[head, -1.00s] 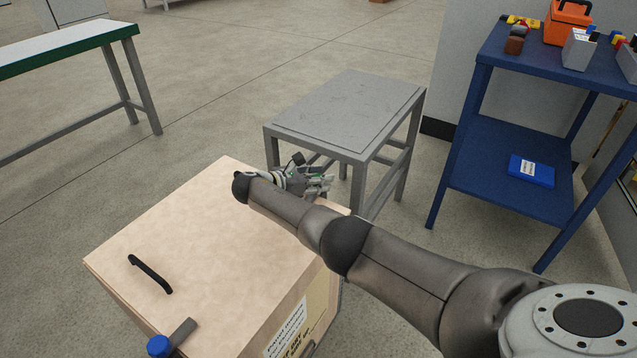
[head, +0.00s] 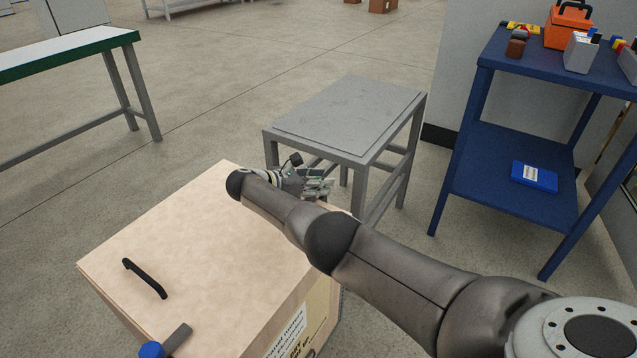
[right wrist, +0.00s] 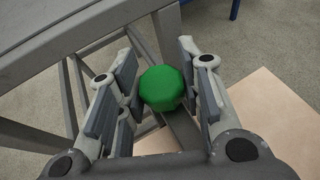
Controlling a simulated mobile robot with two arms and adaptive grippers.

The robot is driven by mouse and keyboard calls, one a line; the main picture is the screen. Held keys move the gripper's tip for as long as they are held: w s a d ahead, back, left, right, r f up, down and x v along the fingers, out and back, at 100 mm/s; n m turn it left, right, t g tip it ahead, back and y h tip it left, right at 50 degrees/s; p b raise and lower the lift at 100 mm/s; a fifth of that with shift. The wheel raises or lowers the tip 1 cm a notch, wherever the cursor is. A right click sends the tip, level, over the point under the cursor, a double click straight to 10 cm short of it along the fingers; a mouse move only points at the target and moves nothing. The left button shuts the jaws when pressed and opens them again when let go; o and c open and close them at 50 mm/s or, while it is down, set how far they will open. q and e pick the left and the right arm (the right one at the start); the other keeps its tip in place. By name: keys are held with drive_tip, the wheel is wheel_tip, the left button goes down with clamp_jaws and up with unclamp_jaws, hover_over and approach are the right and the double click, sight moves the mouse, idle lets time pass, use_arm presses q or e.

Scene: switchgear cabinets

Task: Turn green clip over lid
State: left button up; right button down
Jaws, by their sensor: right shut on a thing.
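The wooden crate's lid (head: 190,245) is pale and closed, with a black handle (head: 146,278). My right gripper (head: 319,186) is at the crate's far right corner, beside the grey table; its wrist partly hides that corner. In the right wrist view, the green clip's knob (right wrist: 162,88) sits between the fingers of my right gripper (right wrist: 160,90), which is shut on it. A dark grey bar (right wrist: 187,131) runs from below the knob toward the pale wood (right wrist: 268,115). In the head view the green clip is mostly hidden. My left gripper is not in view.
A blue-knobbed clip (head: 152,350) has its grey bar reaching over the lid's near edge. A grey table (head: 350,115) stands close behind the crate. A blue shelf (head: 510,155) stands at right and a green-edged bench (head: 65,52) at left. Floor left of the crate is clear.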

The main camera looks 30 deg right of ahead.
drive_tip(key=shift+d, duration=0.1)
drive_tip(key=c, duration=1)
unclamp_jaws()
drive_tip(key=shift+c, duration=0.2)
drive_tip(key=v, duration=1.2)
drive_tip(key=shift+f, duration=0.1)
